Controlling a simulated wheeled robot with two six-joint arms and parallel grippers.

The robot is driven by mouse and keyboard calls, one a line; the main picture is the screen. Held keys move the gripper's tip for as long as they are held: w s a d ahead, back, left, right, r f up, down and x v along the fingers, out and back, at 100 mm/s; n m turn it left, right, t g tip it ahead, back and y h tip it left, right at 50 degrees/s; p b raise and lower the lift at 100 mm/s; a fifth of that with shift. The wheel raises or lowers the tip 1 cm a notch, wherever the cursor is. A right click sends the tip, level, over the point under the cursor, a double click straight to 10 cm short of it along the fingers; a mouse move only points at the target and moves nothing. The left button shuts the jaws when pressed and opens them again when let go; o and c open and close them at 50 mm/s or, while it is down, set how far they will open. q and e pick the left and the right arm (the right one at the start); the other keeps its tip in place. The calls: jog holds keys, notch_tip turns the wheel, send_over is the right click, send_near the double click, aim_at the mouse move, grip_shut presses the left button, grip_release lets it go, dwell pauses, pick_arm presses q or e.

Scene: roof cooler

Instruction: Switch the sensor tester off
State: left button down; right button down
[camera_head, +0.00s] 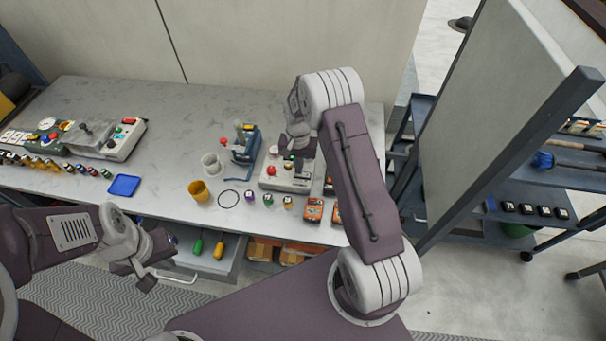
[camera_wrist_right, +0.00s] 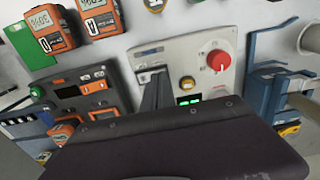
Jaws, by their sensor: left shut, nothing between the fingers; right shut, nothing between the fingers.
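A light grey box with a red knob, which looks like the sensor tester (camera_head: 272,182), stands on the bench below my right gripper (camera_head: 298,160). In the right wrist view the tester (camera_wrist_right: 190,55) shows its red knob (camera_wrist_right: 217,60), small switches and a green lit display (camera_wrist_right: 188,100). My right gripper (camera_wrist_right: 156,90) is shut and empty, with its fingers over the tester's face; I cannot tell whether they touch it. The fingers and wrist hide part of the panel. My left gripper (camera_head: 143,277) is shut and empty in front of the bench, away from the tester.
A blue clamp-like stand (camera_head: 247,145) is left of the tester. Orange meters (camera_head: 314,209) and small capped pieces lie near it. Another grey device (camera_head: 122,140) stands at the bench's left. An open drawer (camera_head: 205,258) is below the front edge. A tall panel (camera_head: 490,110) rises at right.

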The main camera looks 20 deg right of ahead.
jog(key=shift+f, duration=0.5)
notch_tip(320, 180, up, 7)
jog(key=p, duration=0.5)
dwell(0.6)
